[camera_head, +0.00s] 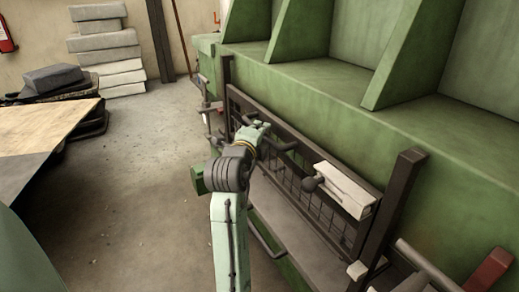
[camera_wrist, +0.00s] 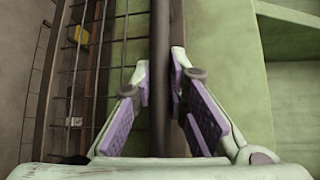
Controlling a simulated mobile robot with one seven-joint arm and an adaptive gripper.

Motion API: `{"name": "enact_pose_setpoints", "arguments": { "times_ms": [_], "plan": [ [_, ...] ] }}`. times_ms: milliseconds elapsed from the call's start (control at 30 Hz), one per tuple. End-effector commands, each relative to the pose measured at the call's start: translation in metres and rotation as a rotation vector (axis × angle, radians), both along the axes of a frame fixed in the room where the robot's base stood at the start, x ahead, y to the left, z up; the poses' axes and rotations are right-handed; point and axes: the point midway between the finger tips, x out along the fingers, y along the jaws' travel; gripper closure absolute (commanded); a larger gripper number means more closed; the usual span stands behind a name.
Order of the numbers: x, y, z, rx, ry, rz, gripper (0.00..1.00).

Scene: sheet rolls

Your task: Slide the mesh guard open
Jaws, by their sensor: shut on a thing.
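The mesh guard (camera_head: 308,197) is a dark frame with wire mesh along the front of the green machine, between two dark posts. Its mesh also shows at the left of the wrist view (camera_wrist: 98,70). My gripper (camera_head: 258,131) is at the guard's upper far part. In the wrist view its two purple-padded fingers (camera_wrist: 161,80) stand on either side of a dark round bar (camera_wrist: 160,35), shut on it. The bar appears to be the guard's handle; it also shows beside my gripper in the head view (camera_head: 281,146). My wrist hides part of the guard.
A pale box with a dark knob (camera_head: 345,188) sits at the guard's near end, by a dark post (camera_head: 393,212). The green machine (camera_head: 330,100) fills the right. A table (camera_head: 45,125) stands at left. The floor (camera_head: 135,185) between is clear.

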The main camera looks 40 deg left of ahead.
Motion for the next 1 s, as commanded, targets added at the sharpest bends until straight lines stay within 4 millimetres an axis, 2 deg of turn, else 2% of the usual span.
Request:
{"name": "enact_pose_setpoints", "arguments": {
  "times_ms": [33, 100, 300, 500, 800, 833, 1000],
  "plan": [
    [0.0, 0.0, 0.021, 0.004, -0.006, 0.001, 1.0],
    [0.0, 0.0, 0.034, 0.003, -0.004, 0.001, 1.0],
    [0.0, 0.0, 0.059, 0.001, -0.004, 0.001, 1.0],
    [0.0, 0.0, 0.065, -0.001, -0.003, 0.001, 1.0],
    [0.0, 0.0, 0.065, -0.001, -0.002, 0.0, 1.0],
    [0.0, 0.0, 0.065, -0.001, -0.002, 0.0, 0.85],
    [0.0, 0.0, 0.064, -0.001, -0.001, 0.0, 0.74]
  ]
}}
